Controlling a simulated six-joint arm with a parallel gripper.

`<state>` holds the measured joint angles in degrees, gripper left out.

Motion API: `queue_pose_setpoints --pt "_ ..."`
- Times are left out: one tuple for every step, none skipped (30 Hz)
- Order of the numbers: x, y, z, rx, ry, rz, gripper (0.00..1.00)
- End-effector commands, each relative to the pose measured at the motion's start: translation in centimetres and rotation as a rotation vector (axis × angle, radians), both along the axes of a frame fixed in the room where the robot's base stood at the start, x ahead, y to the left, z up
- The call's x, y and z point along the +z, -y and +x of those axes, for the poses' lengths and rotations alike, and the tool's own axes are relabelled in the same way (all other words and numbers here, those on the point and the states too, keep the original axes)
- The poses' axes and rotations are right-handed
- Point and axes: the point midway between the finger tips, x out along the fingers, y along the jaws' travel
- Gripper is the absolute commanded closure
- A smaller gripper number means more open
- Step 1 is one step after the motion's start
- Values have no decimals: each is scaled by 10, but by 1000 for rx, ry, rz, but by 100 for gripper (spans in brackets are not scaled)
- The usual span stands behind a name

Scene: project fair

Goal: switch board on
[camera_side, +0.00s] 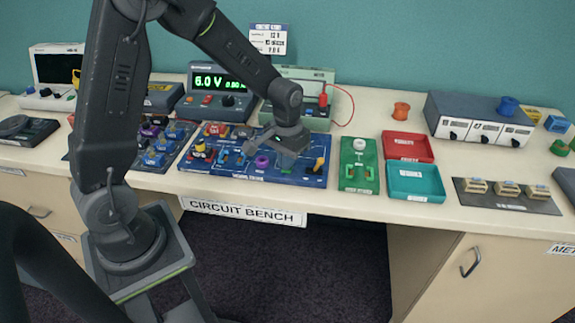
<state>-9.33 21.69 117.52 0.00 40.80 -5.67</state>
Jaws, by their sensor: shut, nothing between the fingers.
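The blue circuit board (310,181) lies on the bench, with several coloured parts on it. A purple round part (262,161) sits near its middle and an orange lever-like part (319,164) near its right end. My gripper (285,158) is shut and empty, pointing down over the right half of the board, between those two parts. The fingertips look low, close to the board; I cannot tell whether they touch anything. The gripper hides part of the board behind it. Which part is the board's switch, and its position, is too small to tell.
A power supply (217,82) with a lit green display stands behind the board. A green board (359,177) lies to the right, beside a red tray (407,147) and a teal tray (415,194). A meter with a red lead (323,100) stands behind my gripper.

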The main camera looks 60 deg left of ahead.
Motion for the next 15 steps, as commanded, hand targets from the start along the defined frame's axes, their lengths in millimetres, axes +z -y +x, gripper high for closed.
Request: queue_pose_setpoints --pt "-1 0 0 0 -1 0 100" --pt "-1 0 0 0 -1 0 100" --pt "-2 0 0 0 -1 0 100" --pt "-2 0 0 0 -1 0 100" --pt "-3 0 0 0 -1 0 100" --pt "-3 0 0 0 -1 0 100" --pt "-4 0 0 0 -1 0 100" --pt "-4 0 0 0 -1 0 100" --pt "-5 0 0 0 -1 0 100" --pt "-5 0 0 0 -1 0 100" --pt "-5 0 0 0 -1 0 100" --pt "-6 0 0 0 0 0 100" --pt "-6 0 0 0 0 0 100" --pt "-7 0 0 0 0 0 100" --pt "-8 0 0 0 0 0 100"
